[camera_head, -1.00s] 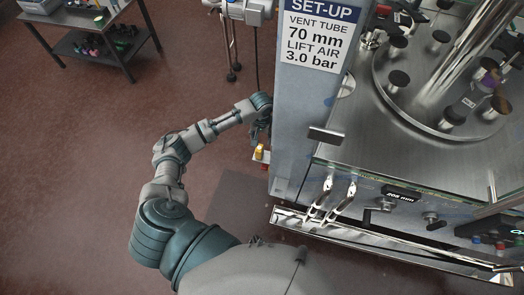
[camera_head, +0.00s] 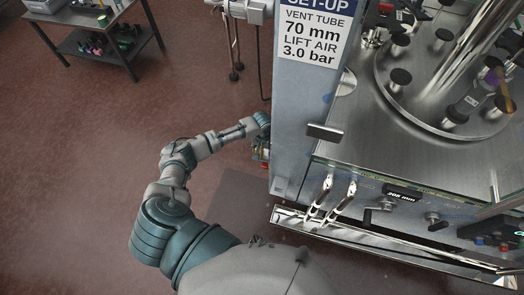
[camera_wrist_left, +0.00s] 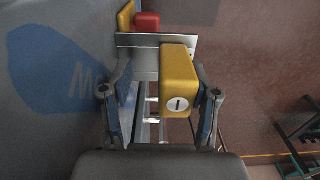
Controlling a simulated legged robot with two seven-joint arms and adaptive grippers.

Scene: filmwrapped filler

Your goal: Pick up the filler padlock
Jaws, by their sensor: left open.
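A yellow padlock (camera_wrist_left: 179,82) with a round keyhole face shows in the left wrist view, in front of a thin metal plate (camera_wrist_left: 137,41). My left gripper (camera_wrist_left: 162,78) is open, with one finger on each side of the padlock. The padlock lies nearer the right finger; I cannot tell whether they touch. A red block (camera_wrist_left: 147,21) and another yellow piece (camera_wrist_left: 126,17) show behind the plate. In the head view my left arm reaches to the side of the grey-blue cabinet, and its gripper is mostly hidden there. My right gripper is not in view.
The grey-blue cabinet (camera_head: 300,120) with a set-up sign (camera_head: 312,35) stands right beside the left gripper. The steel filling machine (camera_head: 375,125) fills the right. A dark cart (camera_head: 100,45) stands at the back left. The red-brown floor (camera_head: 80,170) is clear at left.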

